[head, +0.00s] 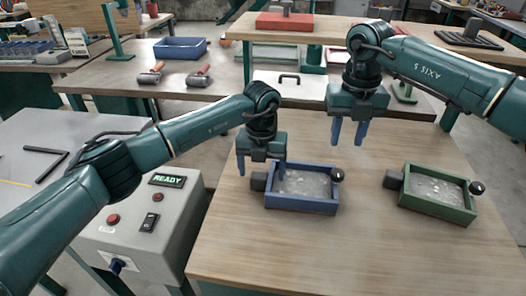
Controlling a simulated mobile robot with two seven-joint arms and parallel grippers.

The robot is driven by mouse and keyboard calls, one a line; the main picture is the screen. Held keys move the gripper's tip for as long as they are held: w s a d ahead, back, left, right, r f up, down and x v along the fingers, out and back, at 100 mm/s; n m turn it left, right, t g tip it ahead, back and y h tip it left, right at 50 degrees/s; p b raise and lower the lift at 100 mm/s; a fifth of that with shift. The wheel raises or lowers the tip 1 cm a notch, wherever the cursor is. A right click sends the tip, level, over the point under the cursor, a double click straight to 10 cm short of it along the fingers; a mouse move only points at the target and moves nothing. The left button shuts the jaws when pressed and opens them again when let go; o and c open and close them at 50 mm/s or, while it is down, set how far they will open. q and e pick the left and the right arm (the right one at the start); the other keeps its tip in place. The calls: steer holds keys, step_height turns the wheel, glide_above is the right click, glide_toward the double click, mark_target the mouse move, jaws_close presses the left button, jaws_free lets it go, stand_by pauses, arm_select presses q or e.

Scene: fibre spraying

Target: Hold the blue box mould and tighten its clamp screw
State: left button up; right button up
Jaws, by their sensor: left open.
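The blue box mould (301,204) lies on the wooden table, filled with a grey speckled material. A dark block (259,181) is at its left end and a round black knob (337,174) at its upper right corner. I cannot tell which of these is the clamp screw. My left gripper (261,172) is open, fingers pointing down, over the left end of the blue mould. One finger is by the mould's far left corner; contact is unclear. My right gripper (347,138) hangs above the table beyond the blue mould, its two blue fingers apart and nothing between them.
A green box mould (437,208) with a similar black knob lies to the right. A grey control cabinet (140,236) with a READY display stands at the left. A white panel with a handle (289,77) is behind. The table's front is clear.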

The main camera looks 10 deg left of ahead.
mark_target(338, 172)
arm_select(q)
steer(key=shift+f, duration=1.3)
jaws_close()
arm_select(e)
steer(key=shift+o, duration=1.7)
steer(key=n, duration=0.3)
steer(key=shift+r, duration=0.25)
arm_select(q)
steer(key=shift+r, duration=0.1)
arm_select(e)
step_height(338, 172, down, 10)
steer(key=n, duration=1)
steer(key=shift+f, duration=0.25)
steer(key=shift+c, duration=0.3)
